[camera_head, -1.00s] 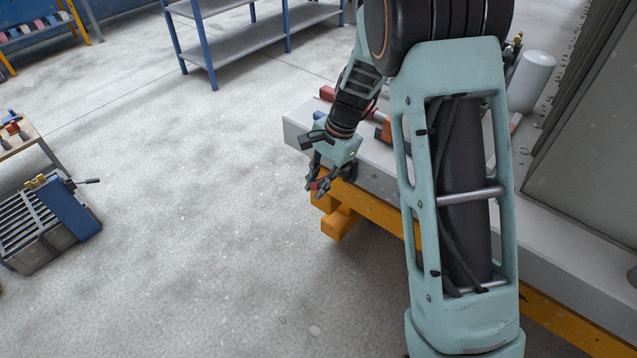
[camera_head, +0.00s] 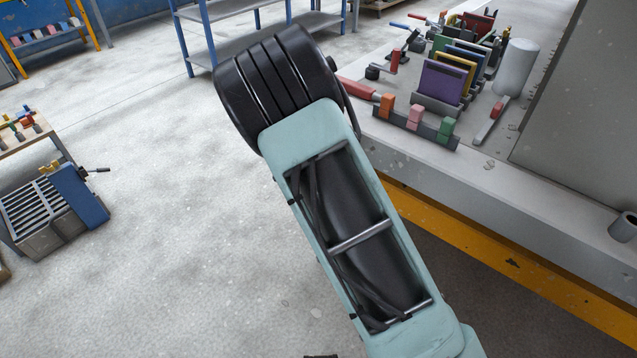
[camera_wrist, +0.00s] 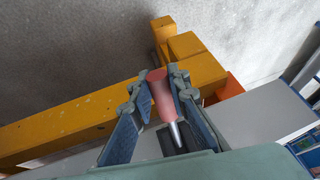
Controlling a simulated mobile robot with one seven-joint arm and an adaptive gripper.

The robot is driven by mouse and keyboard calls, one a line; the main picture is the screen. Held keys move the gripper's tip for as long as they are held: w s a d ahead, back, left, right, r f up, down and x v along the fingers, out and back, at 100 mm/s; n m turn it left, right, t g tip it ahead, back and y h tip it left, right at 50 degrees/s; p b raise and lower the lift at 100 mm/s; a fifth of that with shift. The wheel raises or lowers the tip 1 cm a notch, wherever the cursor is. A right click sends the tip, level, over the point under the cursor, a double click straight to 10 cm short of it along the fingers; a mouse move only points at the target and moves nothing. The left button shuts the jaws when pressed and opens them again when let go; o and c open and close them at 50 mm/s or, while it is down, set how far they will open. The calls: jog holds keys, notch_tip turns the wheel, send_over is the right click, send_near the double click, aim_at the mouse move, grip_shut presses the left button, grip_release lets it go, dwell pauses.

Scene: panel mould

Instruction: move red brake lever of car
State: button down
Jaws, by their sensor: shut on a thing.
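In the wrist view, the red lever (camera_wrist: 158,88) has a rounded red grip and a thin metal shaft. The shaft runs down to a dark base near the pale slab. My gripper (camera_wrist: 162,80) has one finger on each side of the red grip and is shut on it. The yellow-orange car frame (camera_wrist: 75,122) passes beneath and beside the fingers. In the head view, the yellow-orange frame (camera_head: 480,235) shows under the slab's edge.
The pale slab (camera_head: 560,195) carries a red-handled tool (camera_head: 357,88), coloured plates (camera_head: 441,82), coloured blocks (camera_head: 414,117) and a white cylinder (camera_head: 516,67). A blue-sided machine (camera_head: 78,197) stands at left. Shelves (camera_head: 260,28) stand behind. The floor (camera_head: 175,190) between is clear.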

jog(key=shift+w+f+t+h+b, duration=0.15)
jog(key=shift+f+t+h+b, duration=0.15)
jog(key=shift+f+t+b, duration=0.3)
jog(key=shift+w+d+f+t+h+b, duration=0.3)
jog(key=shift+f+t+h+b, duration=0.15)
jog(key=shift+b, duration=0.2)
jog(key=c, duration=1.8)
grip_release()
jog(key=v, duration=1.2)
jog(key=shift+d, duration=0.1)
jog(key=shift+w, duration=0.1)
